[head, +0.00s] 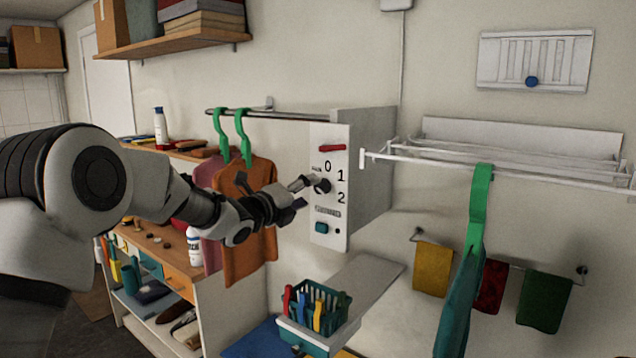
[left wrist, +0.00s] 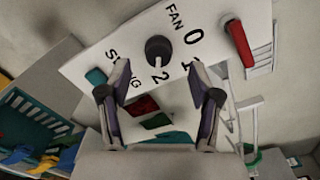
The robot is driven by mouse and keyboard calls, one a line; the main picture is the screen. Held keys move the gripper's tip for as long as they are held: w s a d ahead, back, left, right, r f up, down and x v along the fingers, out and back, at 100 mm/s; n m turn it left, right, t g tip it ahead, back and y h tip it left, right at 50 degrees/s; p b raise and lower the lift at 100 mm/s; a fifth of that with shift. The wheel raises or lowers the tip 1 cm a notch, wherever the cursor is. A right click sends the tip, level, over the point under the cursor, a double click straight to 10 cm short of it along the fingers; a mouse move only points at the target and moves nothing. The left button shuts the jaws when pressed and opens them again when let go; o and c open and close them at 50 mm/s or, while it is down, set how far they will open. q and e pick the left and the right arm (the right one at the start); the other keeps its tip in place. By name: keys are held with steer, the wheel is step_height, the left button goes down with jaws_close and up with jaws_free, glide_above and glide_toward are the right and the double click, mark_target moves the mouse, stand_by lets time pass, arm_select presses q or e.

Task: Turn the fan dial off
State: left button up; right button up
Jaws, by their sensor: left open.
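The dark round fan dial (head: 322,186) is on the white front panel (head: 329,233) of a wall-mounted box, beside the numbers 0, 1 and 2. My left gripper (head: 301,194) is open just in front of the panel, to the left of the dial. In the left wrist view its two fingers (left wrist: 160,72) stand apart, with the dial seen between and beyond the tips. My right gripper is not in view.
The panel also has a red handle (head: 332,148) above and a teal button (head: 321,227) below. An orange garment (head: 247,225) hangs from green hangers behind my left arm. A white rack (head: 480,165) juts out to the right. A teal basket (head: 318,300) stands below.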

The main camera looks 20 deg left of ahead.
mark_target(318, 188)
arm_select(q)
steer(key=x, duration=0.2)
steer(key=p+x, duration=0.1)
steer(key=x, duration=0.2)
steer(key=shift+f+p, duration=0.2)
steer(key=shift+p, duration=0.1)
steer(key=shift+s, duration=0.2)
steer(key=shift+s+r, duration=0.1)
steer(key=c, duration=1.2)
